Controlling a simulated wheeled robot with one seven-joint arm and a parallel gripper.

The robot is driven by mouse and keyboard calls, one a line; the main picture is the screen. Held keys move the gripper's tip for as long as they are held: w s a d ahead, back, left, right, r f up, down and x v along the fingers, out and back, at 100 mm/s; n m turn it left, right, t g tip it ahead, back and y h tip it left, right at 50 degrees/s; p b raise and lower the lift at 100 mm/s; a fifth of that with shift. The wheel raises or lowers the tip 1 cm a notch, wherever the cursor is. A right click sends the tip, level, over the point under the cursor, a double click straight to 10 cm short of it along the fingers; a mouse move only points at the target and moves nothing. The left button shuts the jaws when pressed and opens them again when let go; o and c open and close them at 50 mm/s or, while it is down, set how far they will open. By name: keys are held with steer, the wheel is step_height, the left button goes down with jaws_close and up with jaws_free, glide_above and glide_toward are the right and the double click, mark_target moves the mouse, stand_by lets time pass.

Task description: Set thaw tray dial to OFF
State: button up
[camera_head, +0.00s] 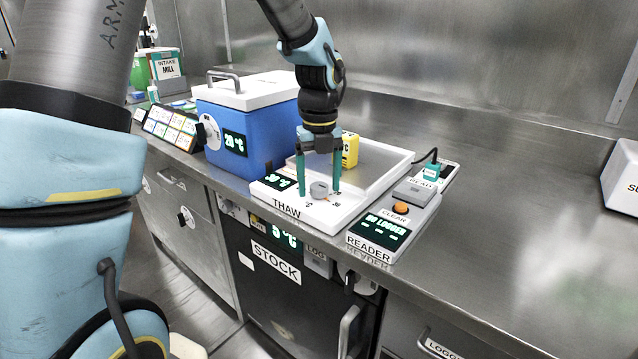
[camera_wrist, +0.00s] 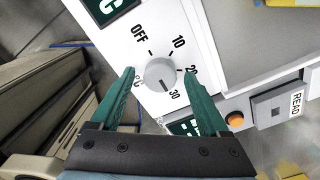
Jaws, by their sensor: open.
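The white thaw tray (camera_head: 374,190) stands on the counter, its sloped front marked THAW. Its round grey dial (camera_head: 319,190) sits on that front. In the wrist view the dial (camera_wrist: 160,72) is ringed by OFF, 10, 20 and 30; a small dark mark on it seems to face 30. The tray's green display (camera_head: 280,180) is too small to read surely. My gripper (camera_head: 319,193) points down, open, with one green finger on each side of the dial. In the wrist view the fingertips (camera_wrist: 159,73) flank the dial with gaps; I cannot tell their exact height.
A blue cooler (camera_head: 245,130) with a white lid stands left of the tray. A yellow block (camera_head: 350,150) is at the tray's back. The grey reader (camera_head: 385,228) with an orange button stands close on the right.

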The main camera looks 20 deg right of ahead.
steer(key=shift+f, duration=0.25)
jaws_close()
stand_by(0.5)
